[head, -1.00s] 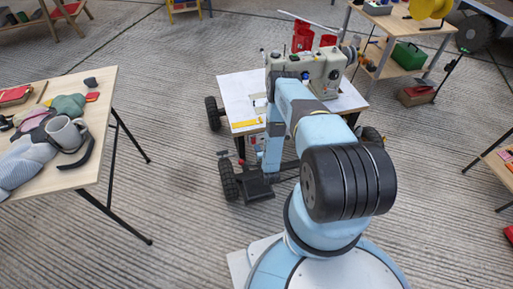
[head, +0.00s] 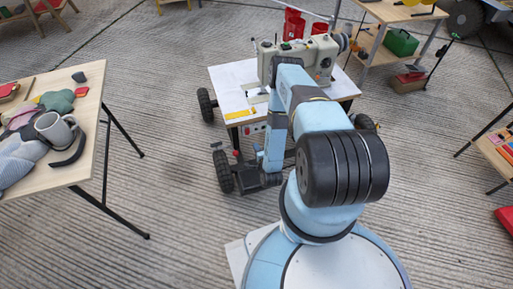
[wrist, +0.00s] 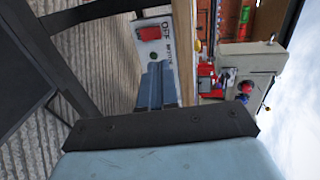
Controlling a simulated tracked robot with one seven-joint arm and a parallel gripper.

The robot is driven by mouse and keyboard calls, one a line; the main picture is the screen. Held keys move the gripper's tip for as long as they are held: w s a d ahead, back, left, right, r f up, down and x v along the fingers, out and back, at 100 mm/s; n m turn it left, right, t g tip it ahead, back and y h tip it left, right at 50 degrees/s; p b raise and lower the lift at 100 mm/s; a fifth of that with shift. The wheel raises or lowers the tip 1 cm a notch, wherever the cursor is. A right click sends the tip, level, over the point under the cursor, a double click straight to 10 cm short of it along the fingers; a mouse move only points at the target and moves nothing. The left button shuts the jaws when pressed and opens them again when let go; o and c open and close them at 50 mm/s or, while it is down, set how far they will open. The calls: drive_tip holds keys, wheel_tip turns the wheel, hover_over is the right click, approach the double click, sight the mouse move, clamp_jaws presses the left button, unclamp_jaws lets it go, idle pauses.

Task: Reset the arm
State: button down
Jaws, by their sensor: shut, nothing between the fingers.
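My light-blue arm is bent over in the head view, reaching forward to the sewing-machine table (head: 232,78). In the wrist view my gripper (wrist: 158,68) shows as two grey-blue fingers close together, shut and empty. Its fingertips point at a white switch plate (wrist: 152,45) with a red rocker and a green button. I cannot tell if they touch it. The plate also shows under the table edge in the head view (head: 253,129). My gripper cannot be made out clearly in the head view.
A cream sewing machine (head: 322,58) stands on the table, close beside my arm. Black wheels (head: 222,172) sit below. A wooden table (head: 88,110) with a mug (head: 55,130) and cloths is at left. A shelf (head: 385,12) is behind right. Ribbed floor between is clear.

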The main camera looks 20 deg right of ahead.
drive_tip(key=w+d+r+n+g+y, duration=0.15)
drive_tip(key=w+r+n, duration=0.45)
drive_tip(key=w+r, duration=1.35)
wheel_tip(320, 180, up, 26)
drive_tip(key=r+n+g, duration=0.1)
drive_tip(key=n+g, duration=0.2)
drive_tip(key=n, duration=0.2)
drive_tip(key=s+a+r+n+g+h, duration=0.1)
drive_tip(key=s+r+n, duration=0.1)
drive_tip(key=s+r, duration=0.75)
drive_tip(key=s+a+r+n+g, duration=0.1)
drive_tip(key=s+r+g, duration=0.1)
drive_tip(key=s+r, duration=0.75)
drive_tip(key=s+r+n, duration=0.1)
drive_tip(key=s+r, duration=0.2)
drive_tip(key=s, duration=0.5)
drive_tip(key=s+a+r+n+g, duration=0.1)
drive_tip(key=s+r, duration=0.3)
drive_tip(key=s, duration=0.5)
drive_tip(key=s+r+n+g, duration=0.1)
drive_tip(key=s+r, duration=0.3)
drive_tip(key=s, duration=0.5)
drive_tip(key=shift+a+r+n, duration=0.2)
drive_tip(key=shift+a+n, duration=0.2)
drive_tip(key=shift+n, duration=0.3)
